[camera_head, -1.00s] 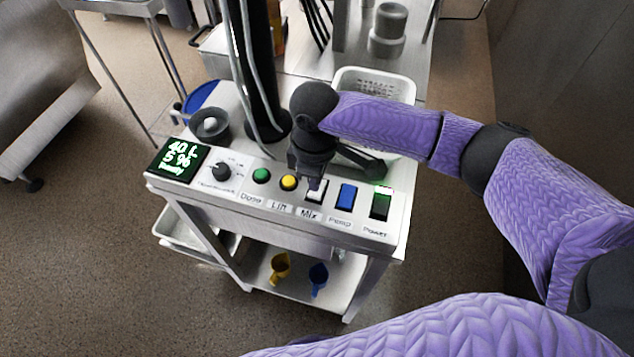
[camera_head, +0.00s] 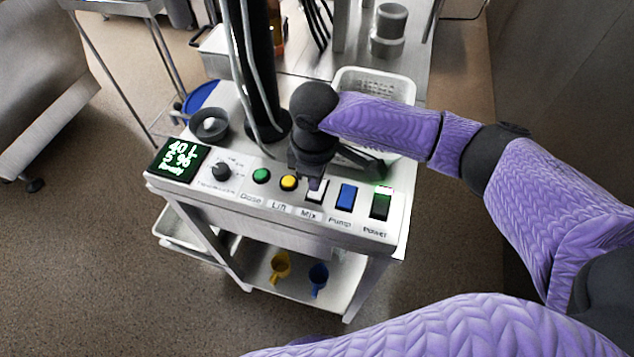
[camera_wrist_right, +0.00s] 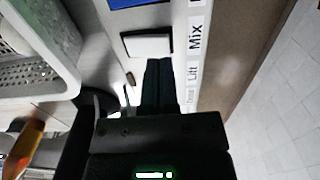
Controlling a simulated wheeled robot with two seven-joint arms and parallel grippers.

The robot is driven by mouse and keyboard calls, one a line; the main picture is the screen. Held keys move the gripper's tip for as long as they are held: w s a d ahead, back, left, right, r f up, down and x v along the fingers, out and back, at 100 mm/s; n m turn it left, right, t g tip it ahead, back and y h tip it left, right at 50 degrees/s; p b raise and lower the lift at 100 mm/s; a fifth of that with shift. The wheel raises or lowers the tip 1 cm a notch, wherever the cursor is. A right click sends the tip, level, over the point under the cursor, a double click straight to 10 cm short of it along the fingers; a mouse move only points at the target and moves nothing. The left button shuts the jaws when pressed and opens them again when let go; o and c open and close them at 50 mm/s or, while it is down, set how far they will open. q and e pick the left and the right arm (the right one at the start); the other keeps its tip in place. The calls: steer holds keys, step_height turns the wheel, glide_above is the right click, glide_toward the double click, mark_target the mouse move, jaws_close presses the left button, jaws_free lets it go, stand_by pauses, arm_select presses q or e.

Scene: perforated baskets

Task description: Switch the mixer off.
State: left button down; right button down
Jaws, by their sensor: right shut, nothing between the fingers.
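The mixer's control panel (camera_head: 268,205) runs along the front of a steel cart. The white Mix rocker switch (camera_head: 317,193) sits between the yellow Lift button (camera_head: 289,182) and the blue Pump switch (camera_head: 347,197). My right gripper (camera_head: 314,183) is shut and empty, its tips pointing down at the Mix switch. In the right wrist view the shut fingertips (camera_wrist_right: 158,66) are at the near edge of the white switch (camera_wrist_right: 147,44); I cannot tell whether they touch it. The display (camera_head: 179,160) is lit green. My left gripper is not in view.
The green Dose button (camera_head: 261,176), a black knob (camera_head: 221,171) and the lit Power switch (camera_head: 381,204) share the panel. A black column with hoses (camera_head: 262,70) and a white perforated basket (camera_head: 375,83) stand behind. Yellow (camera_head: 280,267) and blue (camera_head: 318,279) scoops are below.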

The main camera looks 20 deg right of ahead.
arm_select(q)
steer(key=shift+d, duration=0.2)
arm_select(e)
steer(key=shift+f, duration=0.1)
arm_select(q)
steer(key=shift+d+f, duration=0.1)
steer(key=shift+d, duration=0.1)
arm_select(e)
steer(key=shift+f, duration=0.2)
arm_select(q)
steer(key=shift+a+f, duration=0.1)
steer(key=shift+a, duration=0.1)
arm_select(e)
steer(key=shift+f, duration=0.1)
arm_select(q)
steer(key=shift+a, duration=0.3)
arm_select(e)
steer(key=shift+f, duration=0.2)
arm_select(q)
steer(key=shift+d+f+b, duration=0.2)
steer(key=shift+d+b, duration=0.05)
steer(key=shift+b, duration=0.15)
arm_select(e)
steer(key=shift+f, duration=0.3)
